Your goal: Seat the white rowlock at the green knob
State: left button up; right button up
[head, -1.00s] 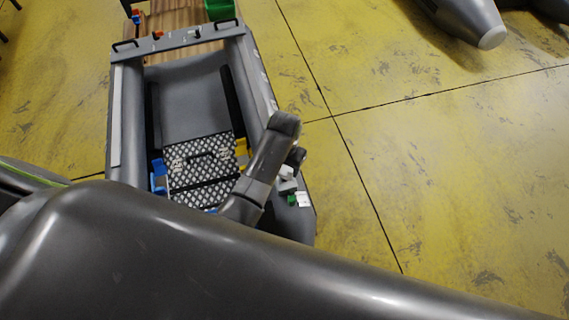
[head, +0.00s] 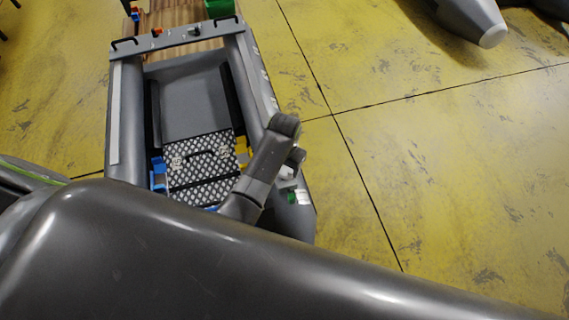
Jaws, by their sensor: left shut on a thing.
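My left gripper (head: 293,166) is at the right tube of the grey boat (head: 125,130), mostly hidden behind my own arm link. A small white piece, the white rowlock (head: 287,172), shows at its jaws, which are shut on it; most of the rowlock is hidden. The green knob (head: 292,197) is on the right tube just below the gripper, close to the rowlock. I cannot tell whether the rowlock touches its mount there. A white patch (head: 305,197) is beside the knob. My right gripper is not in view.
Blue brackets (head: 158,172) and a yellow bracket (head: 242,146) flank the checkered floor panel (head: 205,165). A grey crossbar (head: 180,38) and a green bin (head: 220,8) are at the far end.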

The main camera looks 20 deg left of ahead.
pick_arm(q)
jog(key=shift+f, duration=0.55)
jog(key=o, duration=1.1)
jog(key=shift+r, duration=0.1)
